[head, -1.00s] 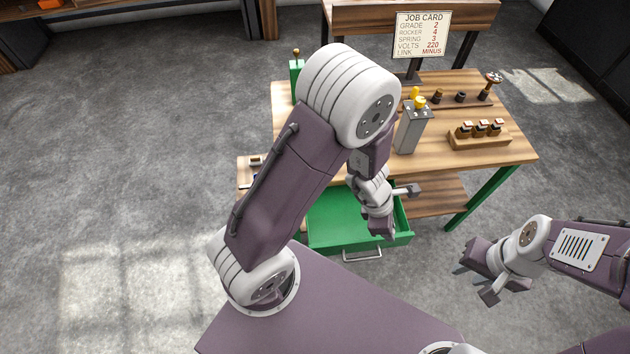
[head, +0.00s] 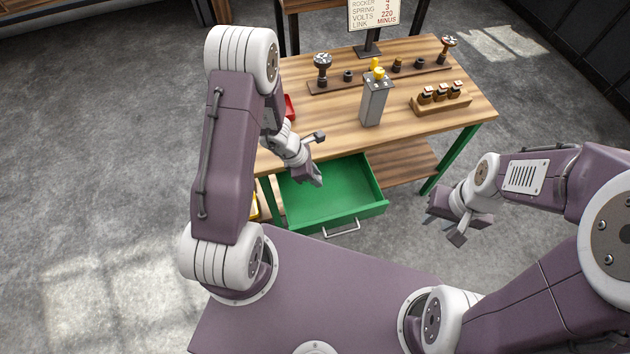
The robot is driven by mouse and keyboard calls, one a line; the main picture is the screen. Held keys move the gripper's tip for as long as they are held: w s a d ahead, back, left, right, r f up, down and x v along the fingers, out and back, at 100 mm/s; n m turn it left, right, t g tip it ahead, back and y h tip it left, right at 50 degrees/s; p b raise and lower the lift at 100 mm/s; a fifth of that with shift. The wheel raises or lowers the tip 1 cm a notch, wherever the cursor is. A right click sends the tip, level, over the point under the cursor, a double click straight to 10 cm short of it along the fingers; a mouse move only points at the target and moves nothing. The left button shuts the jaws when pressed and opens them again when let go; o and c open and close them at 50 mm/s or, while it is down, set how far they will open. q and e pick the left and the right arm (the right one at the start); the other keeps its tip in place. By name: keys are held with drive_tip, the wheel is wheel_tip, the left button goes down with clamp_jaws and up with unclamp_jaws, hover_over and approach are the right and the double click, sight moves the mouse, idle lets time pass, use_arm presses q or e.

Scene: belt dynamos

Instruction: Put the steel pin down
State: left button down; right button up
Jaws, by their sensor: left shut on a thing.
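My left gripper (head: 312,175) is above the open, green drawer (head: 292,203), near its back left part, and points down and to the right. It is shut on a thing. The steel pin itself is too small or hidden between the fingers to make out. My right gripper (head: 448,222) hangs to the right of the drawer, clear of the bench, with its fingers apart and nothing seen between them.
The wooden bench (head: 330,128) carries a grey box with a yellow top (head: 374,104), a dark rail with several posts (head: 420,76) and a wooden block with several fittings (head: 445,103). A red item (head: 290,107) lies at the left. The drawer's inside looks bare.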

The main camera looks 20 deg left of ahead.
sight(315, 191)
use_arm(q)
wheel_tip(315, 191, down, 4)
drive_tip(key=shift+a+r+b, duration=0.1)
drive_tip(key=shift+b, duration=0.9)
drive_tip(key=shift+f, duration=0.2)
drive_tip(key=shift+f, duration=0.15)
drive_tip(key=c, duration=1.2)
unclamp_jaws()
drive_tip(key=shift+c, duration=0.2)
